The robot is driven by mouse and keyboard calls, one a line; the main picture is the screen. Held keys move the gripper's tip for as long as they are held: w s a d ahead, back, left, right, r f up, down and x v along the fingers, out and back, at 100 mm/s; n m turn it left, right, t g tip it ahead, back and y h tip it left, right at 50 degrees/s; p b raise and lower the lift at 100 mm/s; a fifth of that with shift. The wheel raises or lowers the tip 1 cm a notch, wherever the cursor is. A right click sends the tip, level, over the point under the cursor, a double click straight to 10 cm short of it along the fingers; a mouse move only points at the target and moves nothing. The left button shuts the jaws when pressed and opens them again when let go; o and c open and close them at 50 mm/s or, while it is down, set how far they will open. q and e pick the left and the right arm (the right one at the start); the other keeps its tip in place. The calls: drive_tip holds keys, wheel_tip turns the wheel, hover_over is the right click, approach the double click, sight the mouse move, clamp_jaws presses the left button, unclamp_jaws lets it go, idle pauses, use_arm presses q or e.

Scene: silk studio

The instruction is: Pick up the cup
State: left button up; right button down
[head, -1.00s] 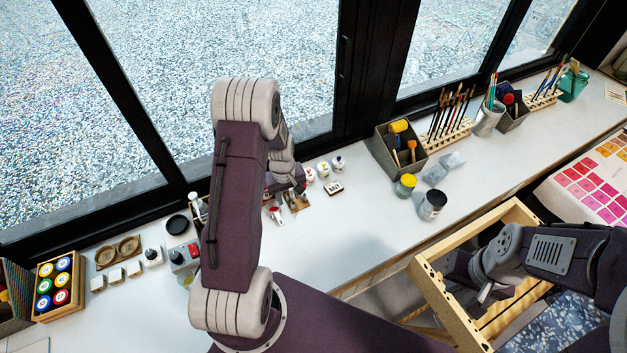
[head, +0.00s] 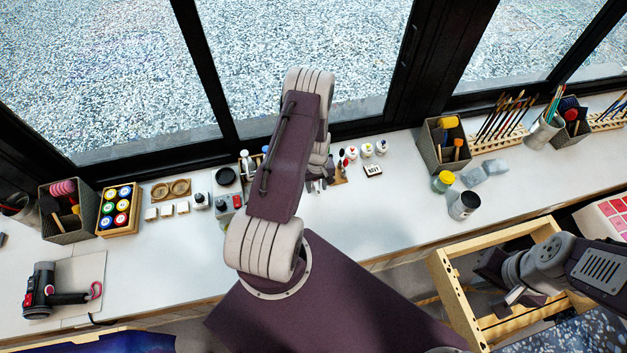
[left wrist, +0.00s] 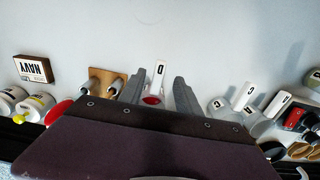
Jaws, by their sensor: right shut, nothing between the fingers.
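Which thing is the cup is not certain. A pale grey cup-like jar with a dark rim (head: 464,205) stands on the bench, right of centre in the head view. A grey pot of brushes (head: 541,130) stands further right. My left gripper (head: 318,184) is low over the bench, partly hidden by my arm. In the left wrist view the fingers of the left gripper (left wrist: 157,82) are apart, with a white, red-ended bottle (left wrist: 160,74) showing between them; contact cannot be told. My right gripper (head: 514,296) is shut and empty over the wooden frame.
A wooden block marked NAVY (head: 373,169), small bottles (head: 366,150) and a wooden holder (left wrist: 106,78) lie near the left gripper. A yellow-topped jar (head: 443,182) stands beside the grey one. A wooden frame (head: 447,285) surrounds the right gripper.

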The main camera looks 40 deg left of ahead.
use_arm(q)
drive_tip(key=shift+f, duration=0.6)
drive_tip(key=shift+w+f, duration=0.1)
drive_tip(key=shift+f, duration=0.25)
drive_tip(key=shift+w+f, duration=0.25)
drive_tip(key=shift+s+r, duration=0.1)
drive_tip(key=c, duration=0.7)
drive_tip(key=shift+s, duration=0.1)
clamp_jaws()
use_arm(e)
drive_tip(key=shift+w+r, duration=0.2)
drive_tip(key=shift+r, duration=0.05)
use_arm(q)
drive_tip(key=shift+r, duration=0.1)
use_arm(e)
drive_tip(key=shift+w+f, duration=0.1)
drive_tip(key=shift+w, duration=0.05)
